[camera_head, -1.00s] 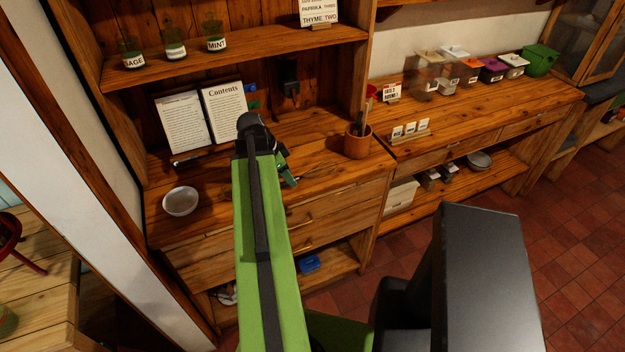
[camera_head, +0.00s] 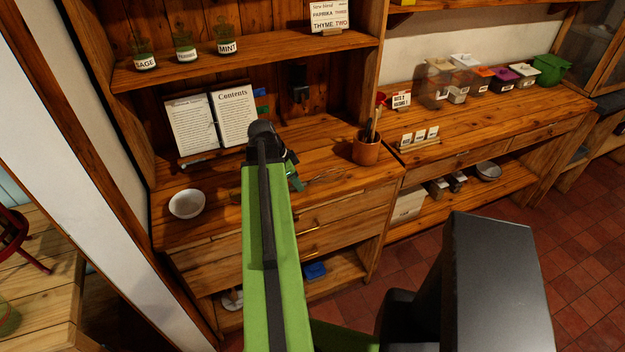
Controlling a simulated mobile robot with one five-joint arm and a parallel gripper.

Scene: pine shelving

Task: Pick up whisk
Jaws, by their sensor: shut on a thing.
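The whisk (camera_head: 326,176) shows as a thin, faint wire shape over the wooden counter of the hutch, just right of my gripper. My gripper (camera_head: 297,182) is at the end of my green arm, low over the counter, and is shut on the whisk. The arm and dark wrist hide part of the jaws and most of the grip. I cannot tell whether the whisk still touches the counter.
A white bowl (camera_head: 187,204) stands on the counter to the left. An open book (camera_head: 212,120) leans behind my wrist. A wooden utensil pot (camera_head: 366,150) stands to the right. A shelf with labelled jars (camera_head: 184,46) is above.

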